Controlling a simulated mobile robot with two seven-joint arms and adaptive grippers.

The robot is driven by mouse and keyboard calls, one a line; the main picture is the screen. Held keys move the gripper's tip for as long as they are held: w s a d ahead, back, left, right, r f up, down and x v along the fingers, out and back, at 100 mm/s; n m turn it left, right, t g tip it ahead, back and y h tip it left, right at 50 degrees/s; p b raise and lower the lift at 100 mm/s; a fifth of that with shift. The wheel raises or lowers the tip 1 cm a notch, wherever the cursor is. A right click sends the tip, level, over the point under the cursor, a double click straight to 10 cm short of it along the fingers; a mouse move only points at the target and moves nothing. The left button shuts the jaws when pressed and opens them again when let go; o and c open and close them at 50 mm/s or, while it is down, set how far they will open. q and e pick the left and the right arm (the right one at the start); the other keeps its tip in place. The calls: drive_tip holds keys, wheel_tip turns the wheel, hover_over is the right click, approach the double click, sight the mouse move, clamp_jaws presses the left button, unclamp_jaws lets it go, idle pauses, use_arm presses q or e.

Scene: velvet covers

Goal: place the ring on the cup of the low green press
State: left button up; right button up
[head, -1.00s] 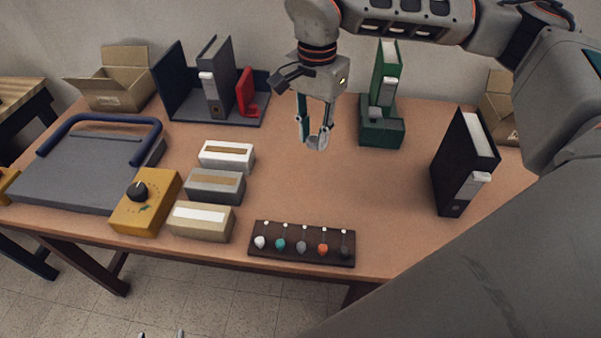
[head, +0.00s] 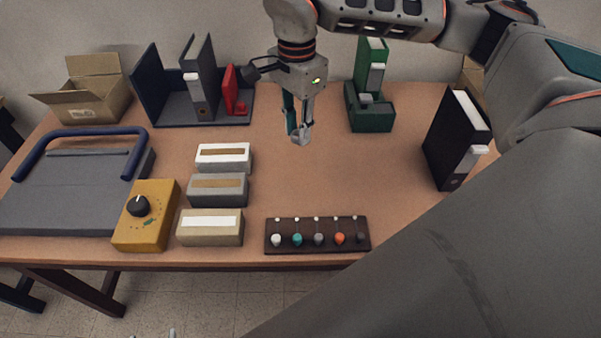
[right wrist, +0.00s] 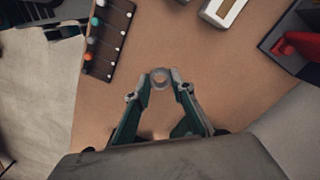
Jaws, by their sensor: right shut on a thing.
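My right gripper (head: 300,133) is shut on a small pale grey ring (head: 300,138) and holds it above the middle of the table. In the right wrist view the ring (right wrist: 160,78) sits between the two fingertips, its hole facing the camera. The low green press (head: 370,120) stands at the back of the table, right of my right gripper and apart from it. Its small grey cup (head: 366,98) shows on top. Two small pale tips at the bottom edge of the head view look like my left gripper (head: 152,335); the rest is cut off.
A green binder (head: 372,62) stands behind the press. A black binder (head: 455,135) stands at the right. A dark stand with a red press (head: 234,92) is at the back left. A rack of coloured knobs (head: 317,248) lies in front. The table's middle is clear.

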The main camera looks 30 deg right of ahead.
sight(298, 185)
wheel_tip(298, 185, down, 17)
drive_tip(key=shift+r, duration=0.15)
idle(0.5)
drive_tip(key=o, duration=0.8)
